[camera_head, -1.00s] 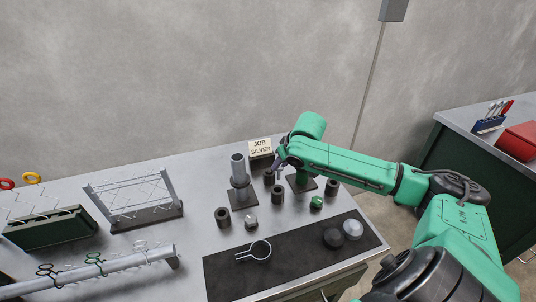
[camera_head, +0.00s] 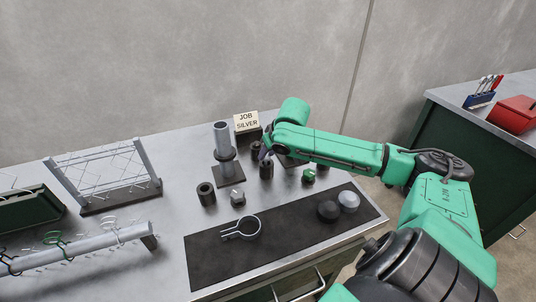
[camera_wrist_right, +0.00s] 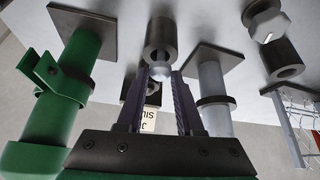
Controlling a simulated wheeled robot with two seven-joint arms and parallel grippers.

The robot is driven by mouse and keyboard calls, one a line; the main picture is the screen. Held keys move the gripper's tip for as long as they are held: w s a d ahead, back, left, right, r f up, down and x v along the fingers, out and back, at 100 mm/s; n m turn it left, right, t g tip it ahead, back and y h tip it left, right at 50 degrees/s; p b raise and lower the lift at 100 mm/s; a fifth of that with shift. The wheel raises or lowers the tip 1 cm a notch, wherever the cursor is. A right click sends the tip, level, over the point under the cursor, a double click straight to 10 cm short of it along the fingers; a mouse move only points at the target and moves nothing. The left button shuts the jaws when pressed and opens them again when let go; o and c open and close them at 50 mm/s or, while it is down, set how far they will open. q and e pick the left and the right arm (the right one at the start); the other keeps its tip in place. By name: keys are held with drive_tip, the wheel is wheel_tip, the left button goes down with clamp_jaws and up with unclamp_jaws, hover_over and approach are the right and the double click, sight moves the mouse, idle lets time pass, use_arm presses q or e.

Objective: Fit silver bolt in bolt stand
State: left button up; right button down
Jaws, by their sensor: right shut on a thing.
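My right gripper (camera_head: 265,155) points down over a dark hollow cylinder (camera_head: 267,171) that looks like the bolt stand. In the right wrist view, its two fingers close around a small round silver piece (camera_wrist_right: 160,73), seemingly the silver bolt. My left gripper is out of view.
A silver post (camera_head: 222,137) with a dark collar stands left of the gripper. Other dark cylinders (camera_head: 206,194) (camera_head: 256,149) stand nearby. A green hexagonal piece (camera_head: 308,176) is to the right. A dark mat (camera_head: 270,240) holds a clamp (camera_head: 241,228). The JOB SILVER sign (camera_head: 247,122) stands behind.

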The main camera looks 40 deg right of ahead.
drive_tip(key=shift+d+f, duration=0.15)
drive_tip(key=shift+f, duration=0.75)
drive_tip(key=shift+c, duration=2.4)
unclamp_jaws()
drive_tip(key=shift+r, duration=0.1)
